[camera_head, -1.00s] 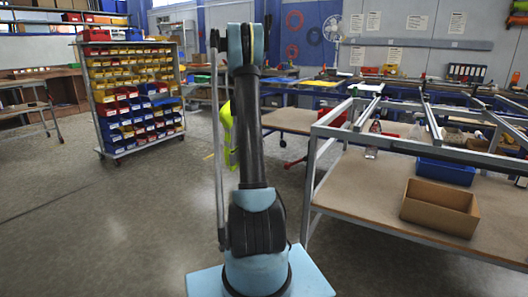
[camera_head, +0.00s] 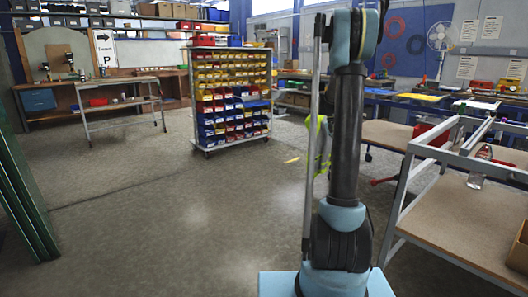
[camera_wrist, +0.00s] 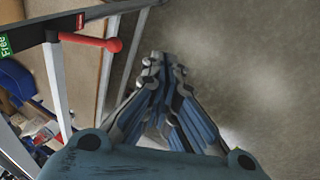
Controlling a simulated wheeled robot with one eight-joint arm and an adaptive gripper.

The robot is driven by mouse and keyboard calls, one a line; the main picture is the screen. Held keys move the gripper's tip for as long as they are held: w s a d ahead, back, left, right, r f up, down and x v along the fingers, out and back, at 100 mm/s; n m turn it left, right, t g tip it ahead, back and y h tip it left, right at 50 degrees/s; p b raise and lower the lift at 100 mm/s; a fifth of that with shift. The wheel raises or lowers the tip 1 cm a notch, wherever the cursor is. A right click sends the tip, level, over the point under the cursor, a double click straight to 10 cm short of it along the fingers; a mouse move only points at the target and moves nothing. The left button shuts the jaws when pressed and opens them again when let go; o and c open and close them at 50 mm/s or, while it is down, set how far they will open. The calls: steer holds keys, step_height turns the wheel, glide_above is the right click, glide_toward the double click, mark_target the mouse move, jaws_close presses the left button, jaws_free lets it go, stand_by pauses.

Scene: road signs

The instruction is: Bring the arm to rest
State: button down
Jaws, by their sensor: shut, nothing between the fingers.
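My arm stands upright at the right of centre in the head view, and its end is out of that picture. My gripper (camera_wrist: 163,62) shows in the middle of the wrist view. Its fingers are together with nothing between them, over bare floor and apart from the table frame. A road sign (camera_head: 104,48) with a black arrow and a letter P stands far back at the left in the head view.
A workbench (camera_head: 460,225) with a metal frame stands close at the right. A trolley of coloured bins (camera_head: 232,95) stands further back. A green panel (camera_head: 25,195) is at the left edge. The floor (camera_head: 150,220) between is clear. A red-knobbed lever (camera_wrist: 112,44) is near my gripper in the wrist view.

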steer(key=s+a+r+n+t+y, duration=0.1)
steer(key=s+a+r, duration=0.1)
steer(key=s+a, duration=0.35)
steer(key=s+a+r+n, duration=0.1)
steer(key=s+a+n, duration=0.1)
steer(key=s, duration=0.7)
steer(key=s+a+r+n+t+y, duration=0.1)
steer(key=s+a+r, duration=0.1)
steer(key=s+a, duration=0.35)
steer(key=s+a+f+n, duration=0.1)
steer(key=s+a+f, duration=0.1)
steer(key=s, duration=0.5)
steer(key=s+a+f+n+t+y, duration=0.1)
steer(key=s+a+f+n, duration=0.1)
steer(key=s+f, duration=0.3)
steer(key=s+a+f+n+y, duration=0.1)
steer(key=s+f, duration=0.3)
steer(key=s, duration=0.5)
steer(key=shift+a+f+n+t, duration=0.3)
steer(key=shift+a+t, duration=0.1)
steer(key=shift+a, duration=0.35)
